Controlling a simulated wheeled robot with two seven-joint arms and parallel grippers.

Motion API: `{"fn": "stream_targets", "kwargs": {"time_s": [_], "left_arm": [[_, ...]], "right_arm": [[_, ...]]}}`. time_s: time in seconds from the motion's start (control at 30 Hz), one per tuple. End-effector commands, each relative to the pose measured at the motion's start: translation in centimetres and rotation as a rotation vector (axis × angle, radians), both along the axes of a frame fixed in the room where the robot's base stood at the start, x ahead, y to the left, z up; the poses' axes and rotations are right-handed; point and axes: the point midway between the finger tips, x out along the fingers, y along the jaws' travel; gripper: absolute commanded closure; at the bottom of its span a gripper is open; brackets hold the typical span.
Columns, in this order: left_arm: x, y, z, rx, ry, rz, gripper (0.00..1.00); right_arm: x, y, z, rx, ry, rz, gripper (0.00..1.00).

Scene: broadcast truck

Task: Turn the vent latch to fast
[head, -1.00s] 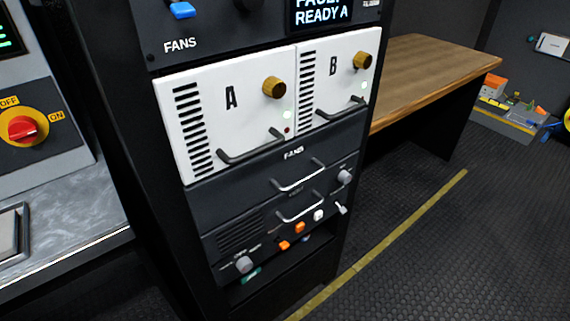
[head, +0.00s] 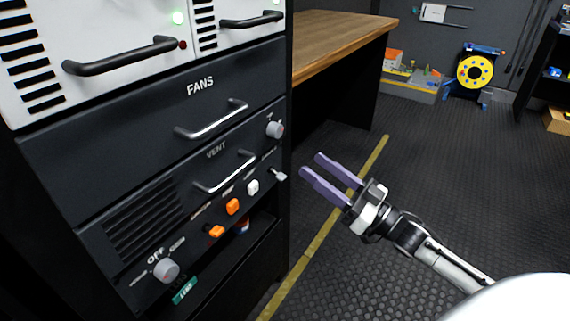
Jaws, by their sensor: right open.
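The dark VENT panel (head: 140,225) sits low in the rack. A grey knob (head: 166,270) is at its lower left beside an OFF label. Another grey knob (head: 274,130) is at its upper right, with a small pale lever (head: 279,175) below it. Which of these is the vent latch I cannot tell, and the small labels are too blurred to read. My right gripper (head: 311,165) is open and empty, its purple fingers pointing toward the rack, just right of the lever in the picture. It appears apart from the panel. My left gripper is not in view.
Two orange switches (head: 225,218) and a white one (head: 253,187) lie between the lower knob and the lever. Metal handles (head: 225,172) stick out from the panels. A wooden table (head: 345,38) stands behind the rack.

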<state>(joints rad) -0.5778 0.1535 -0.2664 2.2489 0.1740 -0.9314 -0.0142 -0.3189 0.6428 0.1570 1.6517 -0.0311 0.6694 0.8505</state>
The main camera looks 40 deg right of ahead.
Motion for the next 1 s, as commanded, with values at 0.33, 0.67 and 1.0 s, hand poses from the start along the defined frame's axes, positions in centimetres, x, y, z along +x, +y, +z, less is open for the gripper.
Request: {"fn": "stream_targets", "kwargs": {"time_s": [0.33,0.67,1.0], "left_arm": [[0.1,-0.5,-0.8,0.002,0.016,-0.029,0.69],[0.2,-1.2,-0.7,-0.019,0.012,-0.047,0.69],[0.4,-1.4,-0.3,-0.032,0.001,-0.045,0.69]], "right_arm": [[2.7,0.8,2.3,0.008,-0.046,0.036,0.54],[7.5,2.8,4.3,0.007,-0.042,0.034,0.54],[8.7,3.3,4.8,0.006,-0.038,0.032,0.54]]}}
